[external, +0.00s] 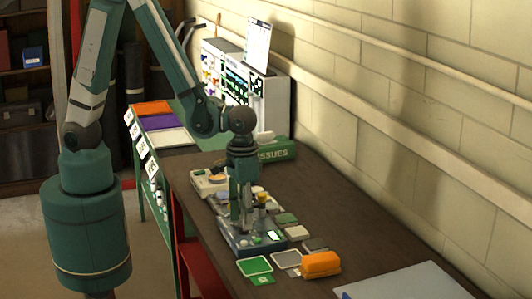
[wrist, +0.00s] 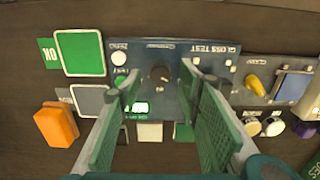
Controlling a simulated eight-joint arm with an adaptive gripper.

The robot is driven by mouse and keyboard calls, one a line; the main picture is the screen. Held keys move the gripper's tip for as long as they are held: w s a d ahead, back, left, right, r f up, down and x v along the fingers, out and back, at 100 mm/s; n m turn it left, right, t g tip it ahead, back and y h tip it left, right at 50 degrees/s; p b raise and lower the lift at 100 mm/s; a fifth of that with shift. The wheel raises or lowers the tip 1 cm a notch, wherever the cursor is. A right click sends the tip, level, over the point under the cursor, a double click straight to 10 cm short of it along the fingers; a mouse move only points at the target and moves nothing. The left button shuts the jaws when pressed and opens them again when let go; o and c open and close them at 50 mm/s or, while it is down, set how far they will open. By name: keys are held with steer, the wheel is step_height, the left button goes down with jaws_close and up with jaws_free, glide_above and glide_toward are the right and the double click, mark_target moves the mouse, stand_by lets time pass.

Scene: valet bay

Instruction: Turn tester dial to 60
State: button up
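The tester (wrist: 225,80) is a blue-grey box labelled "GLOSS TEST"; in the external view its box (external: 236,247) sits on the dark bench. Its black round dial (wrist: 160,74) is on the top face, with a small mark beside it that I cannot read surely. A lit green-white display (wrist: 139,107) lies close to the left finger. My gripper (wrist: 160,82) is open, pointing down, with one finger on each side of the dial and visible gaps to it. In the external view my gripper (external: 243,212) is over the tester and hides the dial.
An OK-marked green pad (wrist: 81,52), a grey pad (wrist: 88,101) and an orange block (wrist: 57,125) lie left of the tester. Another device with a yellow knob (wrist: 254,82) stands right. A green tissue box (external: 277,150) is behind.

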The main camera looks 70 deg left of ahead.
steer(key=shift+f, duration=0.95)
steer(key=shift+c, duration=0.6)
steer(key=c, duration=0.8)
